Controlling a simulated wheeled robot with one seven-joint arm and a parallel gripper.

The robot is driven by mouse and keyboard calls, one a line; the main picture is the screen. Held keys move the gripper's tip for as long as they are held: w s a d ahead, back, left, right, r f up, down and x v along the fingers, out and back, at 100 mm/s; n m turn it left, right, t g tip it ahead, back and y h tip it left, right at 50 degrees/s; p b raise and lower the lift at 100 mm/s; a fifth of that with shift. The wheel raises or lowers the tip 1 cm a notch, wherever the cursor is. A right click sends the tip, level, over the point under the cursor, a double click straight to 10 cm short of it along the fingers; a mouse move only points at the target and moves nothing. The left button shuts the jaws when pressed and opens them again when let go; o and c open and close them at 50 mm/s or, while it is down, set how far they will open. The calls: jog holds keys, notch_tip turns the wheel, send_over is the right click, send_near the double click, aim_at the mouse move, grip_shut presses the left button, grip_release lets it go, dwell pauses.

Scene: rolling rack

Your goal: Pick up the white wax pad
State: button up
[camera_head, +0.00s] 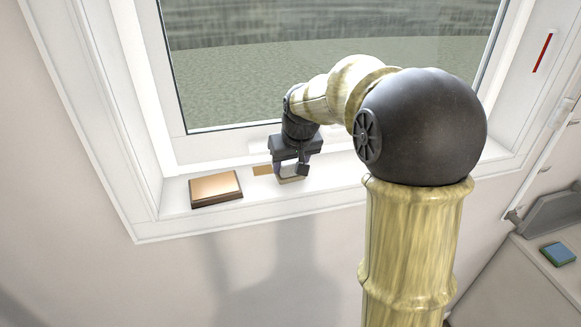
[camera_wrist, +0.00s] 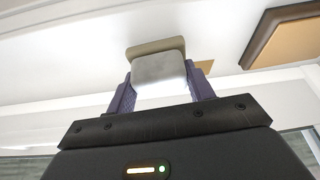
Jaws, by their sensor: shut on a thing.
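My gripper (camera_head: 290,170) is over the white window sill, its jaws pointing down. In the wrist view, my gripper (camera_wrist: 160,90) is shut on the white wax pad (camera_wrist: 157,70), a pale block with rounded corners between the two purple fingers. A beige, flat part (camera_wrist: 155,47) shows right behind the white block; I cannot tell whether it belongs to the pad. In the head view, the wax pad (camera_head: 289,171) is partly hidden by the fingers, with a beige edge below it close to the sill. I cannot tell whether it touches the sill.
A brown-framed block with a copper-coloured top (camera_head: 215,188) lies on the sill (camera_head: 330,180) left of my gripper. A small flat tan piece (camera_head: 262,170) lies between them. The window glass stands close behind. A blue-topped block (camera_head: 558,253) is on a surface at far right.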

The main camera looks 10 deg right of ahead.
notch_tip(320, 180, up, 9)
jog(key=shift+r+b, duration=0.2)
jog(key=shift+b, duration=1.05)
jog(key=shift+o, duration=1.2)
jog(key=shift+c, duration=0.6)
jog(key=shift+f, duration=0.1)
